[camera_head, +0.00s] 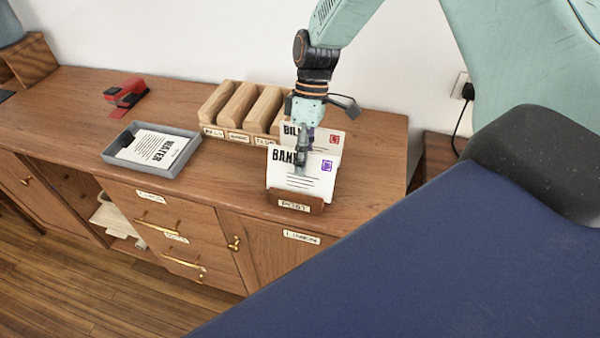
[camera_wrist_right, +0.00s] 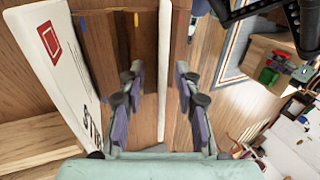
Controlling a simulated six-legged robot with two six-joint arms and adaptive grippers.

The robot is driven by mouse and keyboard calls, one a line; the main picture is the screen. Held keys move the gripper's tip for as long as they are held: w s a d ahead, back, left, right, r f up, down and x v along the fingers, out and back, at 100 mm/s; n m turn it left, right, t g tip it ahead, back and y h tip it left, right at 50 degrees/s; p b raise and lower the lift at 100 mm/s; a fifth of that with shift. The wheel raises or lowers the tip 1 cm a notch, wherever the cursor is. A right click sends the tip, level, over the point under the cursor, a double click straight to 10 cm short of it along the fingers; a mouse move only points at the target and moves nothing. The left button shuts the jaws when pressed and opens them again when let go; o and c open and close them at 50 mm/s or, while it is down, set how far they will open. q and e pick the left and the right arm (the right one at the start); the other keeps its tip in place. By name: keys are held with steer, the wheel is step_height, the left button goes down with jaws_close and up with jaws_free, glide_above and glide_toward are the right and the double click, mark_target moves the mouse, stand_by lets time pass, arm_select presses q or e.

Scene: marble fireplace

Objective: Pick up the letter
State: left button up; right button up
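A white letter marked "BANK" with a purple stamp (camera_head: 327,167) stands upright in the wooden holder labelled "POST" (camera_head: 296,203). A second letter with a red stamp (camera_head: 333,140) stands behind it. My right gripper (camera_head: 301,158) points down at the top of the front letter, one finger showing in front of it. In the right wrist view, my right gripper (camera_wrist_right: 159,72) is open, with the thin edge of the front letter (camera_wrist_right: 164,50) between its fingers, apparently not pinched. The red-stamped letter (camera_wrist_right: 50,60) is at the left there. My left gripper is not in view.
A grey tray (camera_head: 185,152) holding a letter marked "WATER" (camera_head: 152,147) lies left of the holder. Wooden file boxes (camera_head: 240,104) stand behind, close to my right gripper. A red stapler-like object (camera_head: 126,92) is at the far left. The cabinet top between is clear.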

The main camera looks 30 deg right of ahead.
steer(key=shift+x, duration=1.2)
steer(key=shift+s+a+f, duration=0.1)
steer(key=shift+s+a, duration=0.05)
steer(key=shift+s, duration=0.2)
steer(key=shift+f, duration=0.2)
steer(key=c, duration=0.4)
steer(key=shift+w+r, duration=0.1)
jaws_close()
